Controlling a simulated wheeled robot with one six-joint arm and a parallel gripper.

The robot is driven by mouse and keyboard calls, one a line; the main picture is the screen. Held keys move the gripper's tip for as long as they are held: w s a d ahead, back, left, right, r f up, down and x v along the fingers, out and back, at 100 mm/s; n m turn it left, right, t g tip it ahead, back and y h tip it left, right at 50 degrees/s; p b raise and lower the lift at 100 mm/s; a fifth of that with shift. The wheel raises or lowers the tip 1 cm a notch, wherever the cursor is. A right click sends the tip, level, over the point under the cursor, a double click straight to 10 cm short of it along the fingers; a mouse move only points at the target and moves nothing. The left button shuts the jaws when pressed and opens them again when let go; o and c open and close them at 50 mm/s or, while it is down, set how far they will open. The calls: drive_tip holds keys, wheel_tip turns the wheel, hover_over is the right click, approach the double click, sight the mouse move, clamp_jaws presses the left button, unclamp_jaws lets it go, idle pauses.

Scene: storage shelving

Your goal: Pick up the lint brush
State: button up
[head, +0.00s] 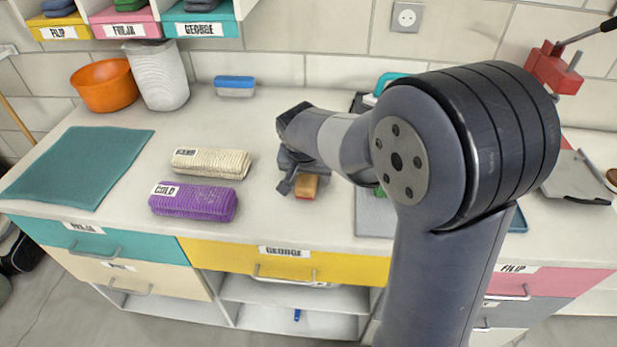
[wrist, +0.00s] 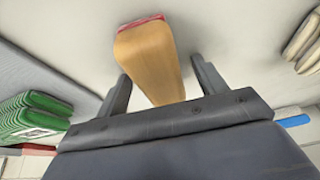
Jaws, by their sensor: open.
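The likely lint brush, a wooden block with a red edge, (head: 306,187) lies on the white countertop under my gripper (head: 298,178), mostly hidden by it. In the wrist view the brush (wrist: 149,58) shows its wooden side and a red strip at the far end. My gripper (wrist: 160,74) is open. Its fingers stand to the left and right of the brush, with a visible gap at least on the right. Whether either finger touches it is hard to tell. The brush's near end is hidden behind the gripper body.
A rolled cream towel (head: 211,162) and a rolled purple towel (head: 193,202) lie left of my gripper. A blue-topped sponge (head: 235,86) is at the back wall. Green folded cloths (wrist: 35,116) show in the wrist view. A grey tray (head: 374,222) is close on the right.

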drive_tip(key=shift+c, duration=0.4)
drive_tip(key=c, duration=1)
wheel_tip(320, 180, up, 10)
drive_tip(key=shift+r+p, duration=0.1)
drive_tip(key=shift+p, duration=0.35)
